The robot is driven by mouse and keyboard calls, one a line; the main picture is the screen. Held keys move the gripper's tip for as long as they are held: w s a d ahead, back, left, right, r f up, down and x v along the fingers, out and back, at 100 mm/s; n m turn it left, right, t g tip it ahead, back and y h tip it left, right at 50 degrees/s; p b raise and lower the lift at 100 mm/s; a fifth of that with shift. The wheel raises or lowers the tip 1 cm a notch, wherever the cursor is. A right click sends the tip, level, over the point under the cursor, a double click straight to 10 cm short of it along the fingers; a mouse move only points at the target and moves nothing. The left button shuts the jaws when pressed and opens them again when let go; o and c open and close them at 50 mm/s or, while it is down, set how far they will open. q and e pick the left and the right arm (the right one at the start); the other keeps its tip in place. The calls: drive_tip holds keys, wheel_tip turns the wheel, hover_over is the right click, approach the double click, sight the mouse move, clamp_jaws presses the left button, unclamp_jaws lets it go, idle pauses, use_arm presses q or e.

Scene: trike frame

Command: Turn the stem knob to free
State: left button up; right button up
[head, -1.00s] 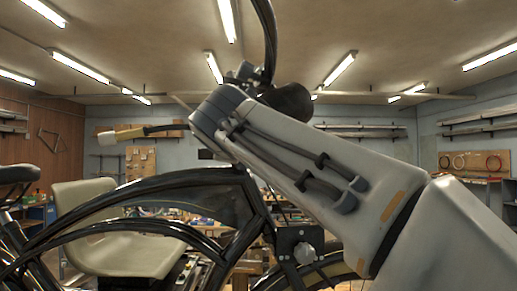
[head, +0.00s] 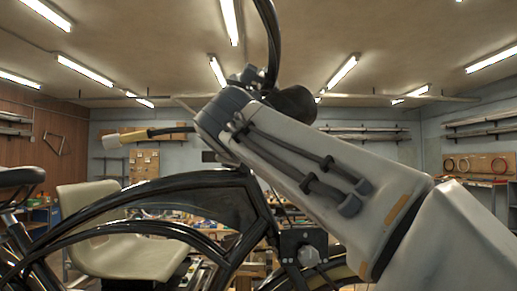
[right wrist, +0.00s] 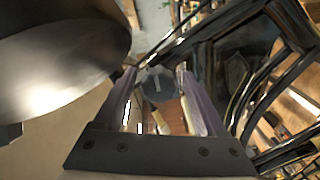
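In the right wrist view a dark round knob (right wrist: 158,84) with a light bar-shaped mark on its face shows between the two fingertips. I take it for the stem knob. My right gripper (right wrist: 156,72) is open, with one finger on each side of this knob. I cannot tell whether the fingers touch it. In the head view my right arm slants across the picture and hides its gripper and this knob. The black trike frame (head: 150,190) stands behind the arm. My left gripper is not in view.
A large dark rounded metal shape (right wrist: 60,55) is close beside the fingers in the right wrist view. A handlebar grip (head: 125,137) sticks out left. A black box with a pale knob (head: 307,255) sits low on the frame. A beige seat (head: 95,205) stands left.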

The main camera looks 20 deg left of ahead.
drive_tip(key=shift+s+d, duration=0.1)
drive_tip(key=shift+s, duration=0.3)
drive_tip(key=b+v, duration=0.4)
drive_tip(key=v, duration=0.5)
drive_tip(key=shift+s+d, duration=0.2)
drive_tip(key=shift+s, duration=0.05)
drive_tip(key=shift+r, duration=0.1)
